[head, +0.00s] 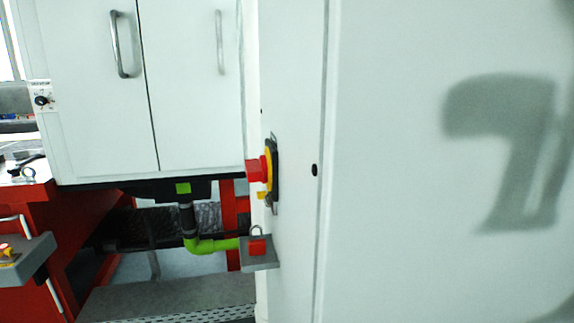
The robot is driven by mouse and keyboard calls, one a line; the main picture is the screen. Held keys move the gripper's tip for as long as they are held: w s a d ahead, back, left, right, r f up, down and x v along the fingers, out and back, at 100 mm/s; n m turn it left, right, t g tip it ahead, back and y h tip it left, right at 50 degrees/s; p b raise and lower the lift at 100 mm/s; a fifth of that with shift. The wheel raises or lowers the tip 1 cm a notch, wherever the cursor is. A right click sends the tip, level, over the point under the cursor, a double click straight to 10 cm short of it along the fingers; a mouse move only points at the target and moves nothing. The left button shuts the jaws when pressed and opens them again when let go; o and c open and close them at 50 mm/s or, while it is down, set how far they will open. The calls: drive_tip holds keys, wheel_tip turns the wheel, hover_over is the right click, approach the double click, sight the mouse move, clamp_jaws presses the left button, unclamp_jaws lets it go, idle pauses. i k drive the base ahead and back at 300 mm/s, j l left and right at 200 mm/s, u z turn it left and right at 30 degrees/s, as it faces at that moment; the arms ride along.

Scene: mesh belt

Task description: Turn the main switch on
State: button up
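The main switch appears to be the red knob (257,169) on a yellow and black plate (271,172). It is mounted on the side face of the large white cabinet (390,200) and is seen nearly edge-on, so I cannot tell its position. The red knob sticks out to the left. My gripper is not in view. A blurred dark shadow, possibly of my arm, falls on the cabinet front at the right.
A white two-door cupboard (80,90) with metal handles is at the upper left. Below the switch, a grey bracket (259,262) carries a small red block. A green pipe (210,244) runs beside it. A red machine frame (85,250) stands at the left.

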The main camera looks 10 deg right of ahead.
sight(256, 170)
drive_tip(key=i+j, duration=0.1)
drive_tip(key=j, duration=0.75)
drive_tip(key=i+j, duration=0.1)
drive_tip(key=j, duration=0.35)
drive_tip(key=i+j, duration=0.15)
drive_tip(key=j, duration=0.35)
drive_tip(key=i+j, duration=0.1)
drive_tip(key=j, duration=0.35)
drive_tip(key=i+z, duration=0.05)
